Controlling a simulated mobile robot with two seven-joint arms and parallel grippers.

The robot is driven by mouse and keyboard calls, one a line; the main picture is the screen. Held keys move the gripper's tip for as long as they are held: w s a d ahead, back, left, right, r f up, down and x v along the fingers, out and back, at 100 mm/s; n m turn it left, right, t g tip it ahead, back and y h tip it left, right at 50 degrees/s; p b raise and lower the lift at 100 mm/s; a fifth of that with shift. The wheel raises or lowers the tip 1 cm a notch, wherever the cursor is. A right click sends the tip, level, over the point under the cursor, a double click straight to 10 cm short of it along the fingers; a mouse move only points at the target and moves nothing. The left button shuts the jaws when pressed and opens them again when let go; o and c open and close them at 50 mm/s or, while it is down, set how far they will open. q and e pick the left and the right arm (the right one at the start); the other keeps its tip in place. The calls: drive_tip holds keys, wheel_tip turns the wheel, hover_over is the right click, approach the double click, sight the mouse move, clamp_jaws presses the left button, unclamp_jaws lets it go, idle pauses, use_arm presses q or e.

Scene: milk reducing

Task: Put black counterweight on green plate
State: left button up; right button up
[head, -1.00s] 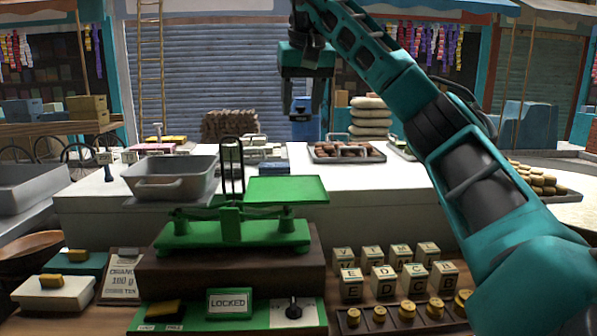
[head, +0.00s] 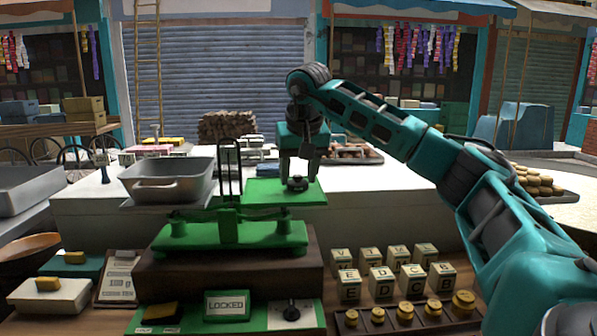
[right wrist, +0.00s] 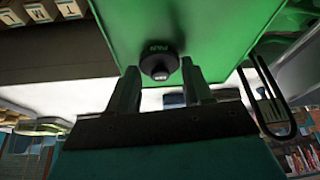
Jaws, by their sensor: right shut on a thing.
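The black counterweight (head: 297,185) is a small dark round piece, held at the right end of the green balance scale. It also shows in the right wrist view (right wrist: 158,64) against the green surface. The green plate (head: 262,198) is the flat square pan on the scale's right arm. My right gripper (head: 298,178) points down over the plate and is shut on the counterweight; its fingertips (right wrist: 160,75) flank it in the right wrist view. The counterweight is at or just above the plate; I cannot tell whether it touches. My left gripper is not in view.
A grey metal tray (head: 168,182) sits on the scale's left side. A black wire upright (head: 230,172) stands just left of the plate. Lettered blocks (head: 382,282) and brass weights (head: 404,311) stand at front right. A sign reading LOCKED (head: 227,304) is in front.

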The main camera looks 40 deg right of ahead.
drive_tip(key=o, duration=1.2)
drive_tip(key=shift+f, duration=0.1)
drive_tip(key=v, duration=1.2)
drive_tip(key=shift+a, duration=0.1)
